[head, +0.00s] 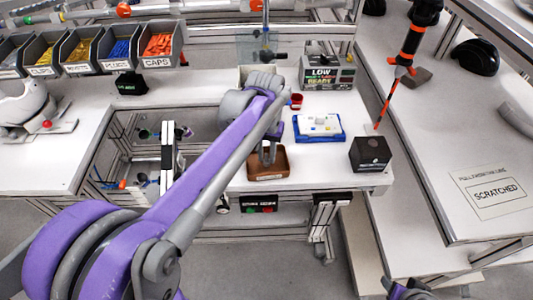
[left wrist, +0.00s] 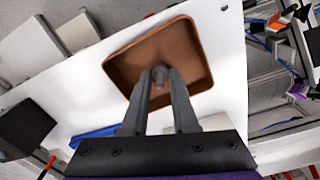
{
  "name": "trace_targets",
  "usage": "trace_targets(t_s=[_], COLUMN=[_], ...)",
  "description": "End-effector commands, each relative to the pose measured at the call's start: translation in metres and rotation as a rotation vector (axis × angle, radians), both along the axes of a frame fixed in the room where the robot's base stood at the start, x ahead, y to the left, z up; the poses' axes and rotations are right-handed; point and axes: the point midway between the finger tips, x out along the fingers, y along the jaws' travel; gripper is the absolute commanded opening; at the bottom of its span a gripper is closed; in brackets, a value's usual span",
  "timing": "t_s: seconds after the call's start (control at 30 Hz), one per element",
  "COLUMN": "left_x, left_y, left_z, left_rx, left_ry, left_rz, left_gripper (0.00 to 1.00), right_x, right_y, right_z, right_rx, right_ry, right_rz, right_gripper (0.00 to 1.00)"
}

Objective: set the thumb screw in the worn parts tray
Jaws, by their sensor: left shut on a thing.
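The worn parts tray (head: 267,176) is a small brown open tray at the front of the white bench in the head view. In the left wrist view the tray (left wrist: 121,66) lies beyond my fingertips, and its visible floor looks bare. My left gripper (head: 268,153) is over the tray. In the left wrist view my left gripper (left wrist: 160,84) is shut on the small grey thumb screw (left wrist: 160,73), seen against the tray floor. I cannot tell how high it is held. My right gripper (head: 408,290) shows only partly at the bottom edge of the head view, its jaws unclear.
A blue tray (head: 319,138) with a white piece sits right of the brown tray, and a black box (head: 370,154) stands at the bench's right corner. A red cup (head: 296,101) and a grey "LOW READY" box (head: 327,74) are behind. Colored bins (head: 158,46) line the back left.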

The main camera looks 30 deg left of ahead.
Motion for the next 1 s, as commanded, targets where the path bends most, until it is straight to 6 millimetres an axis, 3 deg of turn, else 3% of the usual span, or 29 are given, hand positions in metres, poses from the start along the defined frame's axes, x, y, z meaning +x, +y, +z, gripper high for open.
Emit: trace_targets(t_s=[0.13, 0.17, 0.33, 0.73, 1.0], left_x=[0.000, 0.000, 0.000, 0.000, 0.000], left_y=[0.000, 0.000, 0.000, 0.000, 0.001], left_z=[-0.004, -0.004, -0.003, 0.007, 0.061], left_rx=[0.000, 0.000, 0.000, 0.000, 0.000], left_ry=[0.001, 0.001, 0.000, -0.001, -0.001], left_rz=[0.000, 0.000, 0.000, 0.000, 0.000], left_gripper=[0.00, 0.29, 0.57, 0.57, 0.57], right_x=[-0.001, -0.001, -0.001, 0.000, 0.003], right_y=[0.000, 0.000, 0.000, 0.000, 0.000], right_z=[-0.003, -0.003, -0.003, 0.001, 0.007], right_rx=[0.000, 0.000, 0.000, 0.000, 0.000], right_ry=[0.002, 0.002, 0.002, -0.001, -0.005], right_rz=[0.000, 0.000, 0.000, 0.000, 0.000], right_gripper=[0.57, 0.57, 0.57, 0.57, 0.57])
